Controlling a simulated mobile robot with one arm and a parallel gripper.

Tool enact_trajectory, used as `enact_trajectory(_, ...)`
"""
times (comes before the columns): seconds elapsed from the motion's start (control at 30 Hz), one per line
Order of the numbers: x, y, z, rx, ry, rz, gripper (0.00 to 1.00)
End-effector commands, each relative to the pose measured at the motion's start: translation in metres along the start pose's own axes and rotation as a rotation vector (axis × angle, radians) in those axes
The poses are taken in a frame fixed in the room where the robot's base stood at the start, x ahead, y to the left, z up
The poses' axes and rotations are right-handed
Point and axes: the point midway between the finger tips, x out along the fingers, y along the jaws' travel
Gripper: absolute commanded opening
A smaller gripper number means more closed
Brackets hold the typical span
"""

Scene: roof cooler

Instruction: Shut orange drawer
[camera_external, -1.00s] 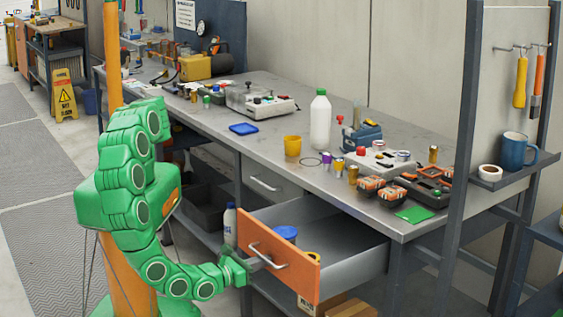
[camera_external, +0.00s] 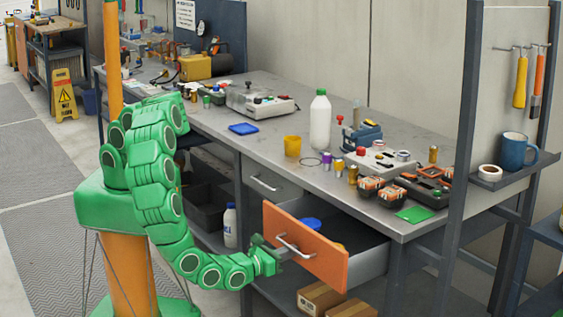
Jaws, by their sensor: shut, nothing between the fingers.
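The orange drawer (camera_external: 318,258) is partly open under the right part of the workbench. Its orange front has a pale bar handle and stands out from the bench. A blue round thing (camera_external: 310,224) shows inside, mostly hidden by the front. My gripper (camera_external: 279,254) is at the left part of the orange front, by the handle's left end. The fingers are small here, and I cannot tell whether they touch the front or the handle. The gripper is shut and empty.
A grey drawer (camera_external: 268,184) left of the orange one looks shut. The workbench (camera_external: 262,150) carries a white bottle (camera_external: 320,122), a yellow cup (camera_external: 292,146) and several tools. A bottle (camera_external: 230,226) stands on the lower shelf. Cardboard boxes (camera_external: 318,298) lie below the drawer.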

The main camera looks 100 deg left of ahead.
Motion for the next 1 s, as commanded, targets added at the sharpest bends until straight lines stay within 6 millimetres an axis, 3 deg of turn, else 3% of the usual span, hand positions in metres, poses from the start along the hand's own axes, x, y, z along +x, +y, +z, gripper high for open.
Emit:
enact_trajectory(0.6,0.101,0.001,-0.001,-0.002,0.002,0.004,0.0)
enact_trajectory(1.0,0.155,0.001,-0.001,-0.001,0.003,0.003,0.0)
